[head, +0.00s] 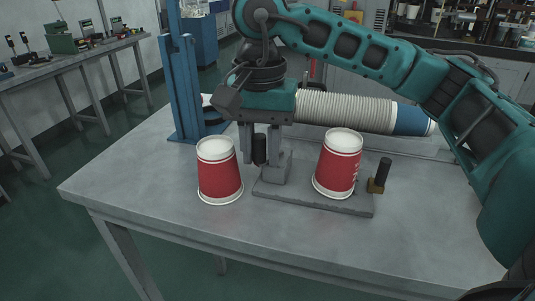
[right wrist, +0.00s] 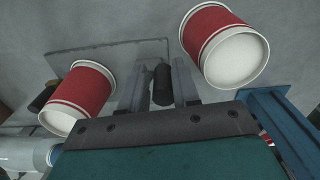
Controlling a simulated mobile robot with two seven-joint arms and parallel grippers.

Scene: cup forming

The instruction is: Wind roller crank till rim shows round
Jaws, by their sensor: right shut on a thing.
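My right gripper (head: 261,160) reaches down over the table with its fingers closed around a black upright crank grip (head: 259,148). The right wrist view shows the same grip (right wrist: 162,84) between the two grey fingers. The grip stands at the left end of a flat grey base plate (head: 310,200) with a grey block. A red and white cup (head: 338,165) stands on the plate, its wider white rim down. A second similar cup (head: 219,176) stands on the table left of the gripper. The crank's lower part is hidden. My left gripper is not in view.
A black knob on a brass block (head: 382,172) stands at the plate's right end. Behind lie a long white ribbed stack (head: 345,111) and a blue upright stand (head: 181,85). The table front (head: 160,210) is clear.

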